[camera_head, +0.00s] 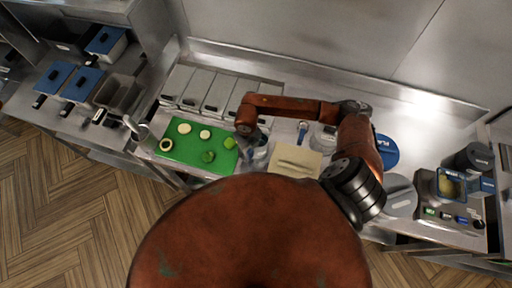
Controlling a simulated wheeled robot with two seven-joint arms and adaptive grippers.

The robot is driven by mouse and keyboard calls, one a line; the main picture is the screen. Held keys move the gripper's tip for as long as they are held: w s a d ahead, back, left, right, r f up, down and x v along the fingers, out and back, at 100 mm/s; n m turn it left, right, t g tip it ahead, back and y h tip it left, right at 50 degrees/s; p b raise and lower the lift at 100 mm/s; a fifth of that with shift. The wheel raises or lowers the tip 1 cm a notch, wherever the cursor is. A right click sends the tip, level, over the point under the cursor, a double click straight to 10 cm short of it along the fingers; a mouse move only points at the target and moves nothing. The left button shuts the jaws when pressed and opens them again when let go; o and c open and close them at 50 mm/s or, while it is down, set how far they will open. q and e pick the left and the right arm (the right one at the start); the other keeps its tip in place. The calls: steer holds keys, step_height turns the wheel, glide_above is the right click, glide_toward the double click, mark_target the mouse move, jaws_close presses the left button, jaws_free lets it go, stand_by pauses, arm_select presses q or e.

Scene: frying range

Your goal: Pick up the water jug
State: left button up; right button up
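One arm of mine, which comes in from the right, reaches left over the counter and bends down at its wrist. My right gripper (254,150) is small and partly hidden under that wrist, at the right edge of the green board. A pale, clear-looking vessel (261,150), possibly the water jug, shows right beside it. I cannot tell whether the gripper touches it or how far its fingers are apart. Another clear container (323,138) stands further right, behind the beige board. My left gripper is not in view.
A green cutting board (183,157) holds several round slices and green pieces. Lidded metal bins (215,97) line the counter's back. A beige board (294,161), a blue disc (385,151) and a scale-like device (449,205) are to the right. Blue-lidded fryers (55,77) stand left.

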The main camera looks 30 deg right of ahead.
jaws_close()
stand_by(0.9)
